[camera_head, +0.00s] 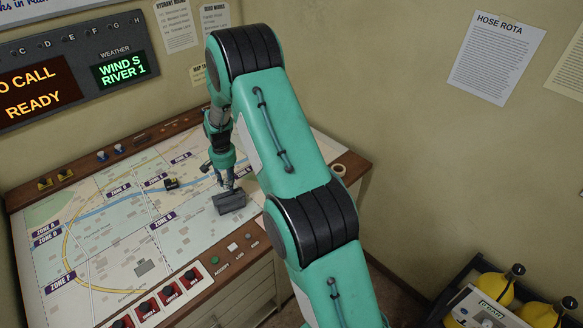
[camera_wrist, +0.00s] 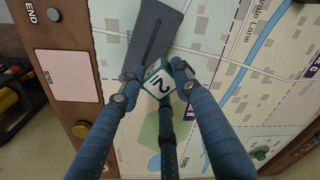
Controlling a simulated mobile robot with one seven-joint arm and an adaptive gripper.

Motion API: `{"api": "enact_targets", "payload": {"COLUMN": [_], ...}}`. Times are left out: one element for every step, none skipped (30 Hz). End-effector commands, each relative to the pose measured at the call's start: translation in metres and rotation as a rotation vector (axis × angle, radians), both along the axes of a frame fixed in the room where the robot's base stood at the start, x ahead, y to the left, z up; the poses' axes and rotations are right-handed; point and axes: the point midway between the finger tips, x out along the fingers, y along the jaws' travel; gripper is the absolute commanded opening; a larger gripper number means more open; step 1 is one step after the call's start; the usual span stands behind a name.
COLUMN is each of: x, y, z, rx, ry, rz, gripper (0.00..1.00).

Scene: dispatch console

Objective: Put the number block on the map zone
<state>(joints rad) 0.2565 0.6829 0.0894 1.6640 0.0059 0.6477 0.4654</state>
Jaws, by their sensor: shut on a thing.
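In the wrist view the number block (camera_wrist: 158,82) is a small white and green cube with a dark numeral, probably a 2, on the face toward the camera. My gripper (camera_wrist: 155,76) is shut on it, with blue fingers on either side and another finger below. In the head view my gripper (camera_head: 230,187) is low over the right part of the map (camera_head: 120,245); the block cannot be made out there. A dark grey slotted holder (camera_head: 229,202) is right by the fingertips; it also shows in the wrist view (camera_wrist: 150,38). I cannot tell whether the block touches it.
The map has several purple zone labels, including Zone F (camera_head: 60,284). A small dark and yellow piece (camera_head: 171,183) and a small green piece (camera_head: 145,268) sit on it. Red switches (camera_head: 147,307) line the front edge. A tape roll (camera_head: 339,169) lies behind my arm.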

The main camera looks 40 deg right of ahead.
Motion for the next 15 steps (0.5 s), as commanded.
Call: {"api": "enact_targets", "payload": {"x": [-0.009,-0.015,-0.022,-0.028,-0.033,-0.041,-0.047,-0.053,-0.061,-0.068,-0.074,-0.083,-0.089,-0.096,-0.105], "y": [-0.020,-0.031,-0.044,-0.054,-0.063,-0.076,-0.086,-0.096,-0.107,-0.117,-0.125,-0.138,-0.146,-0.155,-0.165], "z": [0.002,0.002,0.002,0.002,0.002,0.002,0.002,0.002,0.003,0.003,0.003,0.003,0.003,0.003,0.003], "rx": [0.003,0.004,0.006,0.008,0.009,0.011,0.012,0.014,0.015,0.018,0.019,0.020,0.021,0.023,0.024], "ry": [0.004,0.005,0.008,0.010,0.013,0.014,0.016,0.017,0.020,0.022,0.023,0.025,0.027,0.028,0.031], "rz": [-0.056,-0.088,-0.130,-0.163,-0.194,-0.238,-0.270,-0.302,-0.344,-0.377,-0.408,-0.452,-0.483,-0.515,-0.556], "gripper": [0.13,0.13,0.13,0.13,0.13,0.13,0.13,0.13,0.13,0.13,0.13,0.13,0.13,0.13,0.13]}}
